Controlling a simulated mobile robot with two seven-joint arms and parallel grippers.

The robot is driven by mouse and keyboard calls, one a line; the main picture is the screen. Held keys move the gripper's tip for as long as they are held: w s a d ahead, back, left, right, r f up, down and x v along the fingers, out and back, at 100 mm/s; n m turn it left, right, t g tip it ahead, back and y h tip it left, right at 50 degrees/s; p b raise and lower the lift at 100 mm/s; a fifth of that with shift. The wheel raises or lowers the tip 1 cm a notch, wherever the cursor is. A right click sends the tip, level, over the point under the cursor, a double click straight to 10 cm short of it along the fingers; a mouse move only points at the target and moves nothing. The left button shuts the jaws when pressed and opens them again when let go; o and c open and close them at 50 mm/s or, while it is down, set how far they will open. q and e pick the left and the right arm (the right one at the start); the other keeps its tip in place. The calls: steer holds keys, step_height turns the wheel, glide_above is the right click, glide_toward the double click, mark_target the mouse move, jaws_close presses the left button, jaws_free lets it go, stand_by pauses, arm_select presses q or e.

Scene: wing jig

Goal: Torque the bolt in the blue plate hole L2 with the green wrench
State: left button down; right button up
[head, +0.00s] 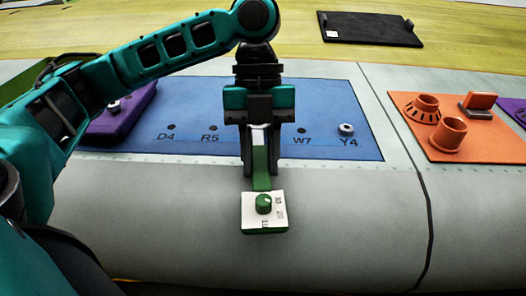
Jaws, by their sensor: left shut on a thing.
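My left gripper (260,165) reaches in from the left and points down, shut on the green wrench (261,180). The wrench hangs between the fingers, with its white-topped box and green dial facing me below them. The blue plate (330,112) lies behind the gripper on the grey surface. Its holes marked D4, R5 and W7 look empty, and a bolt (347,129) sits at Y4. The label L2 is not seen; the gripper covers the middle of the plate. My right gripper is not in view.
An orange plate (417,150) with two round holders and a block is at the right. A purple block (119,123) is at the left, partly behind my arm. A black tray (371,28) lies at the back. The grey surface in front is clear.

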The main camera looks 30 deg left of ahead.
arm_select(q)
steer(key=shift+s+a+m+y, duration=0.2)
steer(key=shift+s+a+m, duration=0.15)
steer(key=shift+a+m, duration=0.2)
steer(key=shift+s+a+m+y, duration=0.2)
steer(key=shift+s+a+m, duration=0.1)
steer(key=shift+a+m, duration=0.25)
steer(key=shift+d, duration=0.1)
steer(key=shift+g, duration=0.3)
steer(key=shift+s+a+m+y, duration=0.2)
steer(key=shift+a+m+y, duration=0.05)
steer(key=shift+a+m, duration=0.4)
steer(key=shift+s+a+m+y, duration=0.2)
steer(key=shift+a+m+y, duration=0.05)
steer(key=shift+a+m, duration=0.35)
steer(key=shift+a+r+m, duration=0.1)
steer(key=shift+a+m, duration=0.15)
steer(key=shift+m, duration=0.1)
steer(key=shift+s, duration=0.1)
steer(key=shift+d, duration=0.1)
